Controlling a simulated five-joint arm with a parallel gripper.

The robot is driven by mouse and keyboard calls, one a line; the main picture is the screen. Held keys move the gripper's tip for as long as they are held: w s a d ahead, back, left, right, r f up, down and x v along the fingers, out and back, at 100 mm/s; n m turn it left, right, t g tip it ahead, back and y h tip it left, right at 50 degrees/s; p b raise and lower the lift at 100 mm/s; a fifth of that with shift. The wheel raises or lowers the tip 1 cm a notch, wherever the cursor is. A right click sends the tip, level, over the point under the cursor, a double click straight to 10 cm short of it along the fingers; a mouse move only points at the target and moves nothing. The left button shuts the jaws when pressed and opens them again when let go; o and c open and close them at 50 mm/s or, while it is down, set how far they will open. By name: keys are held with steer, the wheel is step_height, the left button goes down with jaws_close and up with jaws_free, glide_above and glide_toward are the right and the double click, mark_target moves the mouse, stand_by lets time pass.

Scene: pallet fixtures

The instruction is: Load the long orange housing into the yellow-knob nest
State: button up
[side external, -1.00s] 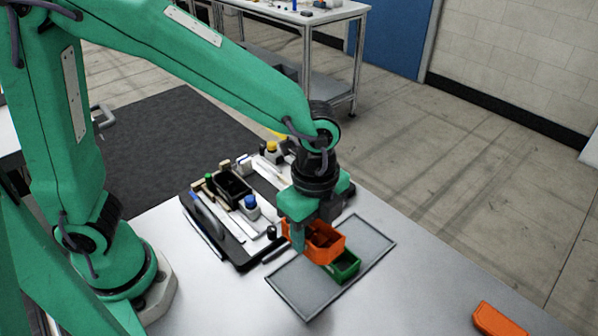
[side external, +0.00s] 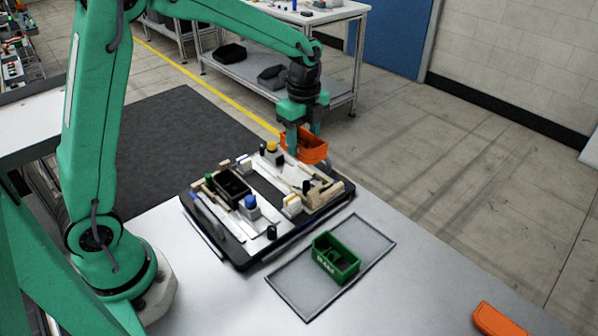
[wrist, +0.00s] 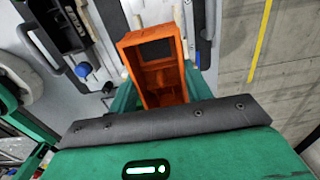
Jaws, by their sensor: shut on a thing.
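The long orange housing (side external: 312,150) is held in my gripper (side external: 301,133), which is shut on it, in the air by the far edge of the fixture pallet. In the wrist view the open-topped housing (wrist: 127,42) shows between my green jaws, its inside ribs visible. The yellow knob (side external: 271,147) stands at the far end of the pallet, left of the held housing. Pale blocks and white plates lie around it. The housing and gripper partly hide the pallet's far edge, and the exact outline of the yellow-knob nest is unclear.
The pallet (side external: 243,265) also carries a blue knob (side external: 250,203), a green knob (side external: 209,178) and a black housing (side external: 233,186). A green housing (side external: 337,259) sits on the grey tray (side external: 300,294). Another orange part (side external: 497,320) lies at the table's right.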

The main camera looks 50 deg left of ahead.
steer(key=shift+w+a, duration=0.3)
steer(key=shift+a, duration=0.6)
steer(key=shift+f, duration=0.1)
steer(key=shift+f, duration=3.7)
steer(key=shift+f, duration=1.05)
steer(key=o, duration=1.1)
steer(key=shift+r, duration=0.1)
steer(key=shift+r, duration=3.85)
